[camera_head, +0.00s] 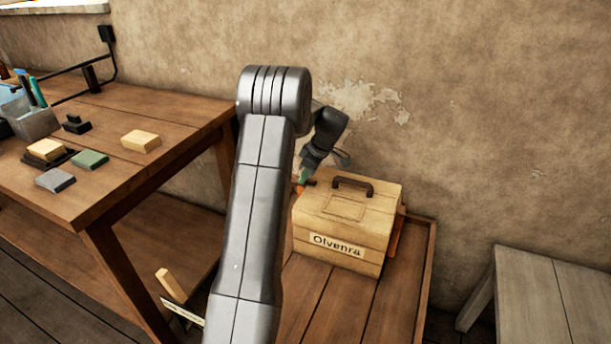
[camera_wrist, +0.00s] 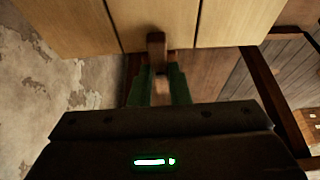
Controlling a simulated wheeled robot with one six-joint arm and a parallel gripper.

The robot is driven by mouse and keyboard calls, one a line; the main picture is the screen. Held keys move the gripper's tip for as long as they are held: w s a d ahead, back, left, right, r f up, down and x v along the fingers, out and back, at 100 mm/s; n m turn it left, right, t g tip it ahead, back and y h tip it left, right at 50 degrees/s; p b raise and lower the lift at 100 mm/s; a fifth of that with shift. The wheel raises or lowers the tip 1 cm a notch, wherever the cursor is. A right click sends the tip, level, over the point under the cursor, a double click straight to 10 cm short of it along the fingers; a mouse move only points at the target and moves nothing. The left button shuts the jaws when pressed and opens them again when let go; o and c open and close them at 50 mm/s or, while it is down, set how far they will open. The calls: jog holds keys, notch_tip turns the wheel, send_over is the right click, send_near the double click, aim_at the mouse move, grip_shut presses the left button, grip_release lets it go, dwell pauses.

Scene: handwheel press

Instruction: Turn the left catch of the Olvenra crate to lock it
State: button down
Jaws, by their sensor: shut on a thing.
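The Olvenra crate (camera_head: 345,250) is a pale wooden box with a dark carry handle on its lid and a name label on its front. My gripper (camera_head: 303,178) reaches down at the crate's left side, its green fingers by the upper left edge. In the wrist view my gripper (camera_wrist: 160,78) is shut on the left catch (camera_wrist: 156,42), a small brown wooden bar, with one finger on each side. The bar's upper end lies against the pale planks of the crate (camera_wrist: 220,22). The catch's lower part is hidden between the fingers, and I cannot tell whether it is locked.
The crate stands on a low wooden table with a raised rim (camera_head: 431,270). A workbench (camera_head: 180,105) at the left holds several coloured blocks. A grey bench (camera_head: 550,290) stands at the right. A plastered wall is close behind the crate.

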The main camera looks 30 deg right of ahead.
dwell(0.3)
jog(key=c, duration=1.4)
grip_release()
jog(key=shift+o, duration=0.2)
jog(key=p+v, duration=0.1)
jog(key=v, duration=1.3)
jog(key=shift+p, duration=0.3)
jog(key=shift+f, duration=0.1)
jog(key=b+x, duration=0.1)
jog(key=x, duration=1.3)
jog(key=shift+b, duration=0.3)
